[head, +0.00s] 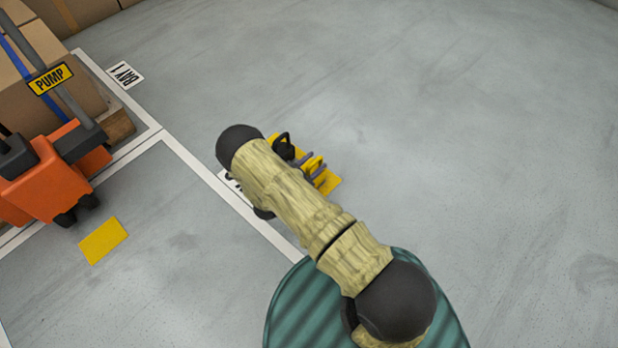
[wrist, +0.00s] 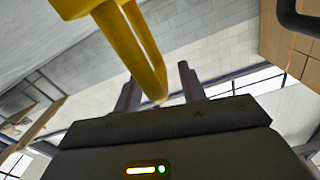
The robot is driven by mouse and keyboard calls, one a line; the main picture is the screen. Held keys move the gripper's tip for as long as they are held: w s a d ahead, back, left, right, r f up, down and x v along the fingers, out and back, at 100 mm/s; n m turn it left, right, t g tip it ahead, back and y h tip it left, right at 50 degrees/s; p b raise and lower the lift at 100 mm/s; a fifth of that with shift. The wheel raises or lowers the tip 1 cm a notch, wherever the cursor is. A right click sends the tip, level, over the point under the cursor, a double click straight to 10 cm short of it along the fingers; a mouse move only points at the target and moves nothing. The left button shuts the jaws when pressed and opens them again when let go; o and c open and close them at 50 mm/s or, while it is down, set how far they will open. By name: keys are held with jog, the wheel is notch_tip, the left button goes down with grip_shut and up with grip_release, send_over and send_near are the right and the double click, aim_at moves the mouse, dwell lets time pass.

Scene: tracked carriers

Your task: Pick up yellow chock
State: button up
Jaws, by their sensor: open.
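The yellow chock (head: 313,163) is low by the floor in the head view, partly hidden by my arm. In the wrist view its yellow handle-like bars (wrist: 145,50) loom large from the top and run down between my fingers. My gripper (head: 310,165) is open, with its grey-purple fingers on either side of the yellow part. The fingers also show in the wrist view (wrist: 159,88). A gap shows beside the bar; whether either finger touches it I cannot tell.
A yellow floor patch (head: 329,183) lies under the chock; another (head: 103,241) lies at left. An orange pump truck (head: 45,180) with a PUMP sign (head: 50,78) stands left beside cardboard boxes (head: 75,95). White lines mark the bays. The floor to the right is clear.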

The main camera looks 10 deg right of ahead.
grip_shut()
dwell(1.5)
